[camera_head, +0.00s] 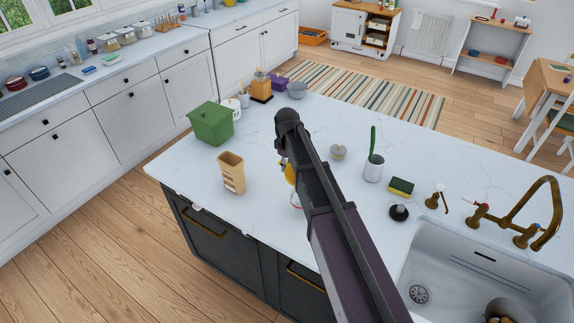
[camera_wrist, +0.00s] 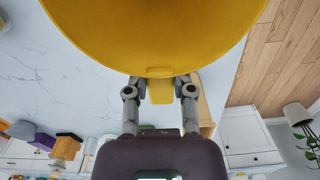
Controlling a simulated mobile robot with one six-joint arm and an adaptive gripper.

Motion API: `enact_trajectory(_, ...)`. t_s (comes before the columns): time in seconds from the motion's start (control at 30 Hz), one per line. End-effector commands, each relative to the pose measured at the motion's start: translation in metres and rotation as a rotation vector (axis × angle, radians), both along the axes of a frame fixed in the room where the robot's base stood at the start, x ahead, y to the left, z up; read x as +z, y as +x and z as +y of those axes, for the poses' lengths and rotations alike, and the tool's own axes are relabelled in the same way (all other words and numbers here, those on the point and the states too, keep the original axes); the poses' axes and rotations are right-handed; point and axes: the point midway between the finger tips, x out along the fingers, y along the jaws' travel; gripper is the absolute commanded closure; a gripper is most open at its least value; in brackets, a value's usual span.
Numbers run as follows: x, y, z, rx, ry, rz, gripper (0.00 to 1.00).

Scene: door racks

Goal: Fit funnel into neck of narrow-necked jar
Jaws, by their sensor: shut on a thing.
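The yellow funnel (camera_wrist: 155,35) fills the top of the wrist view, its wide bowl close to the camera. My gripper (camera_wrist: 160,88) is shut on the funnel's small tab at the rim. In the head view my arm hides most of the funnel (camera_head: 290,173); only a yellow sliver shows left of the arm, above the island top. Just below it, a clear glass thing with a reddish edge (camera_head: 296,199) peeks out beside the arm; it may be the jar, but its neck is hidden. I cannot tell whether the funnel touches it.
On the island (camera_head: 262,150) stand a tan carton (camera_head: 231,173), a green box (camera_head: 211,123), a small grey-lidded pot (camera_head: 338,152), a white cup with a green brush (camera_head: 373,168) and a sponge (camera_head: 401,187). The sink (camera_head: 480,275) and brass tap (camera_head: 540,215) are at right.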

Motion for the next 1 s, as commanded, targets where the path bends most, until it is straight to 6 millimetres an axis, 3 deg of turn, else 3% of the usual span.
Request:
enact_trajectory(0.43,-0.0086,0.0,0.0,0.0,0.0,0.0,1.0)
enact_trajectory(0.47,-0.0076,-0.0001,0.0001,0.0,0.0,0.0,0.59)
enact_trajectory(0.57,-0.0074,0.0,0.0,0.0,0.0,0.0,0.29)
enact_trajectory(1.0,-0.0067,0.0,0.0,0.0,0.0,0.0,0.28)
